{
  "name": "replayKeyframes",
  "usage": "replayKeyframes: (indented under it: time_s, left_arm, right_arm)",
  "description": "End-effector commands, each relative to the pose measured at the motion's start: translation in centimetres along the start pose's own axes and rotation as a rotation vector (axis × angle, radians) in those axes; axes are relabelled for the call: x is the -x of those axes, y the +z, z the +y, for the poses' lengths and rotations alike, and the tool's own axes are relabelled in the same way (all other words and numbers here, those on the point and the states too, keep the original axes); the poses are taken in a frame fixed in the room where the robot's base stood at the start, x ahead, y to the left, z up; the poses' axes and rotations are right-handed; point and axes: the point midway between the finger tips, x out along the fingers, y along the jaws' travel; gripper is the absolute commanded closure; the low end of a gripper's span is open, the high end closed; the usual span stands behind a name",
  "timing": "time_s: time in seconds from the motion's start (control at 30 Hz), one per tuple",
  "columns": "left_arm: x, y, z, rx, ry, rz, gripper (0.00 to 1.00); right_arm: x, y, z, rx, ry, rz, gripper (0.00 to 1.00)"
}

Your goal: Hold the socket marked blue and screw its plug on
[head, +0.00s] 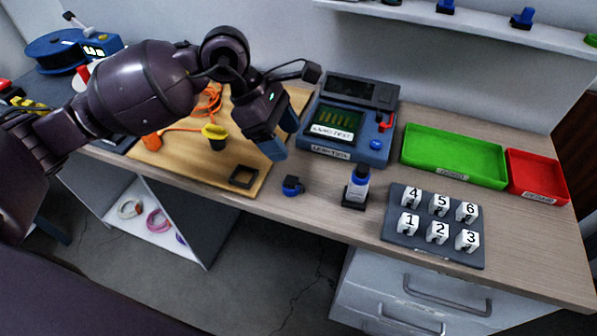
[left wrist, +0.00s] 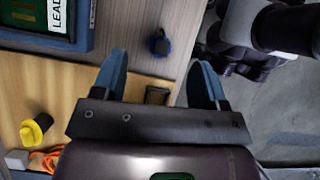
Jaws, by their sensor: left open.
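A small blue and dark round part (head: 292,186) lies on the table near its front edge; it also shows in the left wrist view (left wrist: 159,43). I cannot tell whether it is the blue-marked socket or the plug. My left gripper (head: 282,133) is open and empty above the wooden board's right edge, behind the blue part. In the left wrist view its two fingers (left wrist: 160,62) are spread apart. A yellow-topped dark connector (head: 215,136) stands on the board. An orange part (head: 151,141) with an orange cable lies left of it.
A square dark fixture (head: 243,177) sits on the wooden board (head: 195,166). A blue-capped white bottle (head: 357,186) stands in a black holder. A tester (head: 345,125), numbered rack (head: 400,239), green tray (head: 455,178) and red tray (head: 533,196) fill the right side.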

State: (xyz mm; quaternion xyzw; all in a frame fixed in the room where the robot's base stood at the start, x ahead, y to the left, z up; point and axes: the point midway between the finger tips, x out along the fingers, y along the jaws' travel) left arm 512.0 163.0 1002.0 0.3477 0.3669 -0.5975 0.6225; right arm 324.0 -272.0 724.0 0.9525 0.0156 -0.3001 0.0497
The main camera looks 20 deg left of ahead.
Motion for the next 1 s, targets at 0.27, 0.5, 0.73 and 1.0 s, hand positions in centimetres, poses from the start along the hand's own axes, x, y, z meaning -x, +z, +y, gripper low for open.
replayKeyframes:
  time_s: [0.27, 0.5, 0.73, 1.0]
  left_arm:
    - [0.2, -2.0, -0.4, -0.065, -0.031, 0.124, 0.34]
    - [0.1, -2.0, -0.4, -0.073, -0.031, 0.121, 0.34]
    - [-0.9, -2.1, -0.5, -0.072, -0.034, 0.119, 0.34]
    - [-4.7, -2.6, -0.6, -0.071, -0.035, 0.118, 0.34]
  right_arm:
    - [0.1, 0.4, -0.1, -0.005, 0.001, -0.011, 0.57]
    - [0.2, 0.7, -0.1, -0.009, 0.002, -0.016, 0.57]
    - [0.0, 0.6, -0.2, -0.008, 0.0, -0.012, 0.57]
    - [-0.6, 0.2, -0.2, -0.001, -0.003, -0.002, 0.57]
